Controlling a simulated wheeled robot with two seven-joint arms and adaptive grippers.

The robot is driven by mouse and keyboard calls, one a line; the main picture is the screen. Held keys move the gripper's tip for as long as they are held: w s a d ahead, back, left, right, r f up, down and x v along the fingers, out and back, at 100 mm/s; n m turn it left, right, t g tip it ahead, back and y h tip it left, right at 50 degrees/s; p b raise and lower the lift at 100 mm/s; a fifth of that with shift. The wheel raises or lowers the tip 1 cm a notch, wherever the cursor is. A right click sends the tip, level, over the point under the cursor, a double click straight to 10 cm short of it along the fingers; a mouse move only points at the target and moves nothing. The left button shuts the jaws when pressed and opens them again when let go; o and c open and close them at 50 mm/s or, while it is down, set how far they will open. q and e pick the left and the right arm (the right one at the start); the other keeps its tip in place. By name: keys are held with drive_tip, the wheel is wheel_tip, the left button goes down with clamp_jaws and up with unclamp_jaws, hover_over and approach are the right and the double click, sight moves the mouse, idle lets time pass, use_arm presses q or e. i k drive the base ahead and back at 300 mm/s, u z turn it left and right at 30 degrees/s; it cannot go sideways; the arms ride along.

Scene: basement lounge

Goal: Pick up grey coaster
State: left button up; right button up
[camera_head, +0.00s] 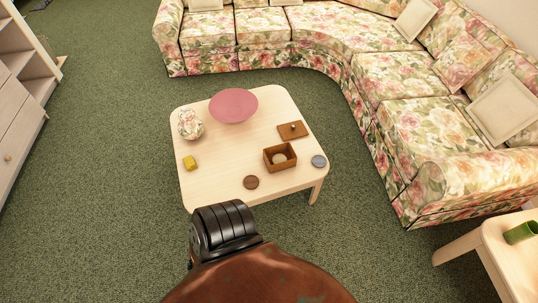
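A small round grey coaster (319,161) lies flat near the right front corner of the light wooden coffee table (222,150). It sits just right of an open brown wooden box (281,164), with a small gap between them. Neither of my grippers can be made out in the head view, so their states are hidden.
On the table are a brown round coaster (251,182), a yellow block (190,162), a floral vase (190,125), a pink bowl (233,105) and a brown lid (293,130). A floral sofa (395,85) curves behind and right. Green carpet (110,150) is clear at left.

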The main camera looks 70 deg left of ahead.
sight(318, 160)
drive_tip(key=u, duration=2.1)
